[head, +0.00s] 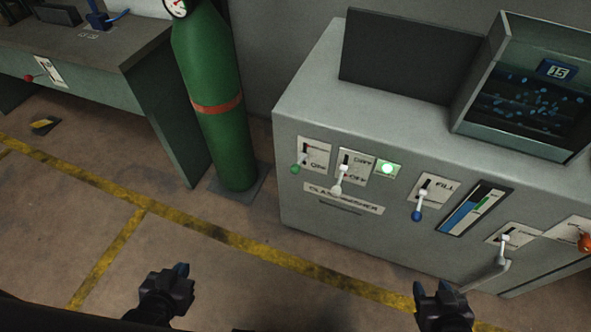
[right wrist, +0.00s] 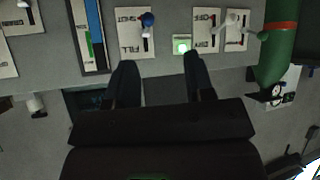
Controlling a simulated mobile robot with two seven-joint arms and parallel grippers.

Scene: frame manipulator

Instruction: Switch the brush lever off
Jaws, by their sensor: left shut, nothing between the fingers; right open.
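The grey machine labelled GLASSWASHER (head: 300,240) has several levers on its front. I cannot read "brush" on any label. A white-knobbed lever (head: 338,187) hangs down on a plate with OFF lettering, beside a lit green lamp (head: 388,169). Left of it, a green-knobbed lever (head: 296,169) also points down. A blue-knobbed lever (head: 417,214) is on the FILL plate (head: 435,189). The lit lamp also shows in the right wrist view (right wrist: 182,45). My right gripper (head: 441,290) is open and empty, apart from the levers. My left gripper (head: 180,270) is shut and empty, left of the machine.
A blue level gauge (head: 474,208), a further white lever (head: 505,240) and an orange knob (head: 585,241) are further right on the panel. A green gas cylinder (head: 218,120) stands left of the machine. Floor with yellow lines (head: 205,231) is clear in front.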

